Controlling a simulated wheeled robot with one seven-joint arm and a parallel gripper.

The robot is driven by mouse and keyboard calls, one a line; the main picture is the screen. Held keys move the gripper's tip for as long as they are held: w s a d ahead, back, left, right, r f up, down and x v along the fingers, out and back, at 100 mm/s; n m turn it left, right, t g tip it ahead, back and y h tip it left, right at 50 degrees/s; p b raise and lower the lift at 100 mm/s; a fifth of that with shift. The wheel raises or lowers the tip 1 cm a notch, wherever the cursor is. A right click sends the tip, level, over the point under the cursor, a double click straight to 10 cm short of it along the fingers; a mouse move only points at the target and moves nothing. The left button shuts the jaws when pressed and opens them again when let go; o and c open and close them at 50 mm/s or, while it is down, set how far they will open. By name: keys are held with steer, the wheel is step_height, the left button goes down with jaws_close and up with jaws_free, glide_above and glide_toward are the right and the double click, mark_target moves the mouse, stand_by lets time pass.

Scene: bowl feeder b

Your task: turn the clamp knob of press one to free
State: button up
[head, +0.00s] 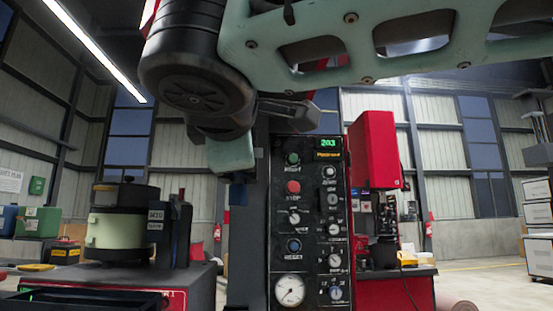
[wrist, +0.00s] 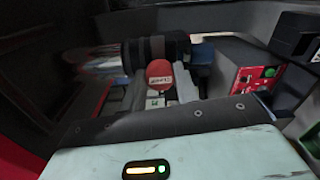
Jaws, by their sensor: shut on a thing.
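In the wrist view, a round red disc with small white lettering (wrist: 159,73) stands at my fingertips; it appears to be the clamp knob. My gripper (wrist: 163,97) is shut on it, with pale fingers on either side of its lower part. The lettering is too small to read surely, and the knob's turn position cannot be told. A dark ribbed cylinder (wrist: 150,49) lies right behind the disc.
A tall dark control panel (head: 312,220) with buttons, small knobs and a dial gauge (head: 290,290) stands mid-view. A red machine housing (head: 374,150) is to its right. A pale round machine (head: 118,230) stands left. A red panel (wrist: 254,78) sits right in the wrist view.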

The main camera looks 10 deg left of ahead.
stand_by(0.5)
steer(key=o, duration=1)
steer(key=shift+c, duration=0.2)
steer(key=v, duration=1.7)
steer(key=shift+s+b, duration=0.25)
steer(key=shift+b, duration=0.15)
steer(key=shift+f, duration=0.15)
